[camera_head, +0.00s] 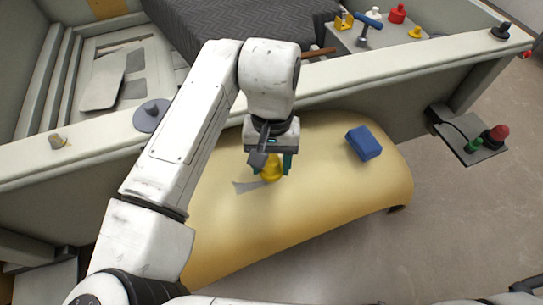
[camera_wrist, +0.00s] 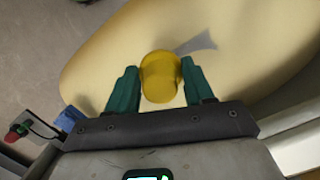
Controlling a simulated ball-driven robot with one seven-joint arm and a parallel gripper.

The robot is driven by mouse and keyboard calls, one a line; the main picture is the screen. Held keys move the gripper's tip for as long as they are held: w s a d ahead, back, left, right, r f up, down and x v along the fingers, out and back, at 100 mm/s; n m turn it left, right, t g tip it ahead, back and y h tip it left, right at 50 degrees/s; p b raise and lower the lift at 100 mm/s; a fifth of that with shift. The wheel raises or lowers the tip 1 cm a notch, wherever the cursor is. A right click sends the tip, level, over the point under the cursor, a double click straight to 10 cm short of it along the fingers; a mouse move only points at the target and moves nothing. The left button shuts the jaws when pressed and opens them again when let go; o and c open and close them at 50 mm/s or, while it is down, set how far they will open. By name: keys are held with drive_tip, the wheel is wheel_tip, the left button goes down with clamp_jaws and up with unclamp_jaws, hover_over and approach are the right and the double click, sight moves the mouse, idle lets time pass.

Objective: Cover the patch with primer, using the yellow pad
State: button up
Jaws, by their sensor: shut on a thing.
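My gripper (camera_head: 271,163) is shut on the yellow pad (camera_head: 271,170), a rounded piece with a knob-like top. In the wrist view the pad (camera_wrist: 160,78) sits between the two teal fingers of my gripper (camera_wrist: 160,84). It is over the curved cream panel (camera_head: 330,190); whether it touches the panel I cannot tell. A grey, angular patch (camera_head: 246,186) shows on the panel just left of the pad in the head view. In the wrist view the patch (camera_wrist: 197,43) lies beyond the pad, up and to the right. The pad may hide part of it.
A blue block (camera_head: 364,142) rests on the panel to the right. A pale wall rail (camera_head: 400,75) runs behind it. A small side shelf (camera_head: 476,150) carries red and green knobs. A blue-handled tool (camera_head: 367,24) and small coloured pieces stand at the back. The floor (camera_head: 450,220) at right is clear.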

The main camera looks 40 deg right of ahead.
drive_tip(key=b, duration=0.4)
hover_over(272, 189)
drive_tip(key=shift+w+d+f, duration=0.1)
drive_tip(key=shift+f, duration=1.2)
drive_tip(key=shift+w+f, duration=0.1)
drive_tip(key=shift+f, duration=1.2)
drive_tip(key=shift+f+b, duration=0.75)
drive_tip(key=shift+f, duration=0.4)
